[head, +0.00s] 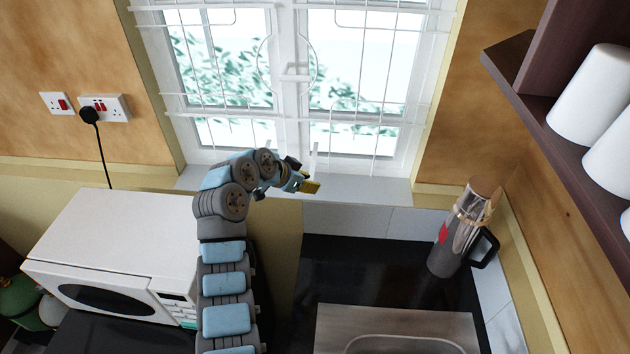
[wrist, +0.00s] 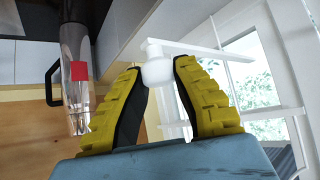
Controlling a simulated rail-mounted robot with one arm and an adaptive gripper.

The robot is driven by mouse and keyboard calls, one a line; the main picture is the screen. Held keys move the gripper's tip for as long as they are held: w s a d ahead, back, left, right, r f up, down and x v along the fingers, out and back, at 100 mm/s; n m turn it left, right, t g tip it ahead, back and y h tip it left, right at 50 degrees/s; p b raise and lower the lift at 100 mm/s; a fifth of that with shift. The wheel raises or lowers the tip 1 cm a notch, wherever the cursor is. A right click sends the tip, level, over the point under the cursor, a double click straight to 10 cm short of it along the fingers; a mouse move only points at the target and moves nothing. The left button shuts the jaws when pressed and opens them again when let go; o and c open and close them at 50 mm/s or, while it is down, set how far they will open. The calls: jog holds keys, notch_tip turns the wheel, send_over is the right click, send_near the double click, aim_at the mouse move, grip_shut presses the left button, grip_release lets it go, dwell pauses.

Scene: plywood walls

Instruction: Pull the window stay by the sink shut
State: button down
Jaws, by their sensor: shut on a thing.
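The white window stay (wrist: 190,48) shows in the wrist view as a thin bar with a rounded knob at its end. My gripper (wrist: 158,74) has its two yellow, black-lined fingers on either side of the knob and is shut on it. In the head view my gripper (head: 311,187) is at the window sill, low in the middle of the window (head: 290,75). The stay is too small and partly hidden there to make out clearly. The metal sink (head: 395,325) lies at the bottom right of the head view.
A steel flask (head: 455,240) with a black handle stands on the dark counter (head: 370,275) right of my gripper. A white microwave (head: 115,245) is at the left. White bars cover the window. A dark shelf (head: 560,135) with white cups juts out at upper right.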

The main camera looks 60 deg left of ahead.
jog(key=shift+d, duration=0.1)
jog(key=c, duration=0.8)
grip_release()
jog(key=shift+d+f, duration=0.1)
jog(key=shift+f, duration=0.05)
jog(key=shift+s+r, duration=0.15)
jog(key=shift+r, duration=0.05)
jog(key=a+v, duration=0.1)
jog(key=v, duration=1)
jog(key=shift+s+d+r, duration=0.2)
jog(key=shift+d+r, duration=0.05)
jog(key=shift+d, duration=0.15)
